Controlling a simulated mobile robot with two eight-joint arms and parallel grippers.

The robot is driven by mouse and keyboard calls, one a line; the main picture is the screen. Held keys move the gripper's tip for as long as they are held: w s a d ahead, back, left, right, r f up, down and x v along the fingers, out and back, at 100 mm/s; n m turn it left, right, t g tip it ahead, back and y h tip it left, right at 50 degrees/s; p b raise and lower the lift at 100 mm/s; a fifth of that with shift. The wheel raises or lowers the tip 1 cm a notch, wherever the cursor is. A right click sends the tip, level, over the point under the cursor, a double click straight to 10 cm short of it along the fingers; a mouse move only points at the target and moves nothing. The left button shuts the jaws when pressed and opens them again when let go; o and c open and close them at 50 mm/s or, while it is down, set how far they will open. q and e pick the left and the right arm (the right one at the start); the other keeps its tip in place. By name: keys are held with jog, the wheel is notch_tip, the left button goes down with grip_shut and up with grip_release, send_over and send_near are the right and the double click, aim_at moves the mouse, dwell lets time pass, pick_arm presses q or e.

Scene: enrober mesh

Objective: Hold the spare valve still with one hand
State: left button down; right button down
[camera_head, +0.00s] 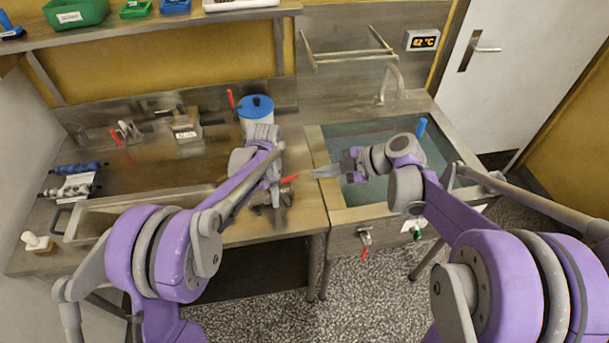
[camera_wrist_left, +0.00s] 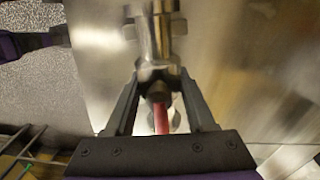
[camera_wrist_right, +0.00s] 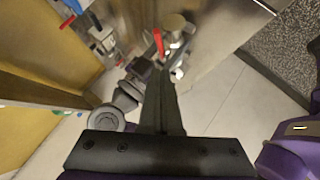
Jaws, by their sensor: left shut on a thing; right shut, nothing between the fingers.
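The spare valve (camera_wrist_left: 157,45) is a shiny metal body with a red lever (camera_wrist_left: 161,116). In the left wrist view it sits between the two fingers of my left gripper (camera_wrist_left: 158,95), which is shut on it. My right gripper (camera_head: 323,171) is shut and empty, a little right of the lever. Its closed fingers (camera_wrist_right: 161,85) point toward the red lever in the right wrist view.
A sink basin (camera_head: 345,135) with a faucet (camera_head: 391,85) lies right of the counter. A blue-lidded pot (camera_head: 256,106) stands behind my left gripper. A long tray (camera_head: 90,219) and blue-handled rollers (camera_head: 76,185) lie left. A shelf (camera_head: 150,28) holds bins above.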

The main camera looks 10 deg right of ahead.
jog(key=v, duration=0.2)
jog(key=shift+s+d+r, duration=0.15)
jog(key=shift+d+r, duration=0.1)
pick_arm(q)
jog(key=shift+c, duration=0.8)
grip_release()
